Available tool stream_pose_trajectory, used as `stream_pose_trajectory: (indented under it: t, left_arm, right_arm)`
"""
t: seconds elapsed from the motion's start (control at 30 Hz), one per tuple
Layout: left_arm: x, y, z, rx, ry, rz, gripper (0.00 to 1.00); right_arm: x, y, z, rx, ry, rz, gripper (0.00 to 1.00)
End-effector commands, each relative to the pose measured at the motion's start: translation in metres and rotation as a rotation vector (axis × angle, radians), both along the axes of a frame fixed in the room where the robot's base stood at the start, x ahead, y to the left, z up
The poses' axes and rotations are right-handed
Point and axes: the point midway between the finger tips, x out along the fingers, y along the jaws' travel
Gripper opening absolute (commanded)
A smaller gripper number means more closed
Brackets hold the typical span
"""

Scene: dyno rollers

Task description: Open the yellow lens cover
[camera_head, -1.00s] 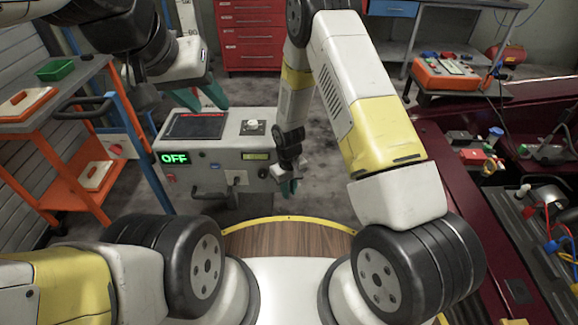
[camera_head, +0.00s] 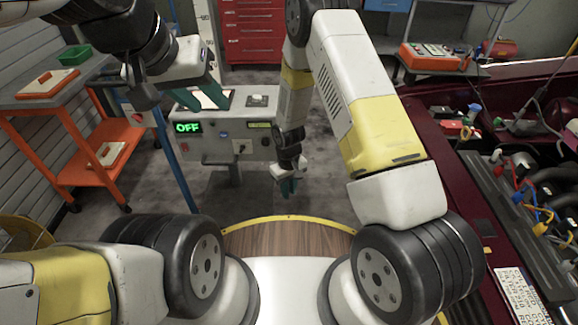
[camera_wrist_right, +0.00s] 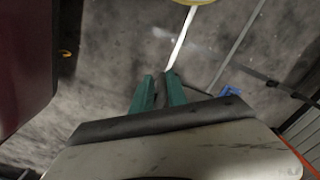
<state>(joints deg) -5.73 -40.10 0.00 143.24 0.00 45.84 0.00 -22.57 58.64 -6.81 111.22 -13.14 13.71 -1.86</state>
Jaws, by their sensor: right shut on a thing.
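I cannot make out the yellow lens cover in either view. My right gripper (camera_head: 288,187) hangs low over the floor in the head view, right of the grey console. In the right wrist view its green fingers (camera_wrist_right: 160,92) are close together with a narrow gap; what they hold is too small to tell. My left gripper (camera_head: 205,98) is at the upper left, in front of the console's top. Its green fingers look spread apart, with nothing visible between them.
The grey console (camera_head: 215,150) shows a green OFF display. An orange cart (camera_head: 62,130) stands at the left. A dark red car body (camera_head: 440,165) with an open engine bay is at the right. Red drawers (camera_head: 252,32) stand behind. Open floor lies between console and car.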

Motion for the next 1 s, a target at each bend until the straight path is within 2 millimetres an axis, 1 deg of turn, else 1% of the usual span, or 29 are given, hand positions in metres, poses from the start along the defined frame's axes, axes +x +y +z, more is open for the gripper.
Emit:
stream_pose_trajectory:
  t: [0.03, 0.1, 0.13, 0.2, 0.9, 1.0]
  left_arm:
    - [0.0001, 0.0, 0.0001, 0.0, 0.0, 0.0, 0.38]
    - [0.0001, 0.0, 0.0001, 0.0, 0.0, 0.0, 0.38]
    - [0.0001, 0.0, 0.0001, 0.0, 0.0, 0.0, 0.38]
    - [0.0, 0.0, 0.0, 0.0, 0.0, 0.0, 0.38]
    - [-0.0001, 0.0, 0.0001, 0.0, 0.0, 0.0, 0.38]
    - [-0.0001, 0.0, 0.0001, 0.0, 0.0, 0.0, 0.38]
  right_arm:
    - [0.0009, 0.0098, 0.0017, 0.013, -0.007, 0.013, 0.0]
    - [0.0009, 0.0098, 0.0017, 0.013, -0.007, 0.013, 0.0]
    - [0.001, 0.0099, 0.0017, 0.013, -0.007, 0.013, 0.21]
    - [0.0009, 0.0096, 0.0016, 0.013, -0.007, 0.013, 0.32]
    - [-0.0005, 0.0036, 0.0004, 0.005, 0.0, 0.004, 0.32]
    - [0.0001, 0.0037, 0.0041, 0.006, -0.001, 0.004, 0.32]
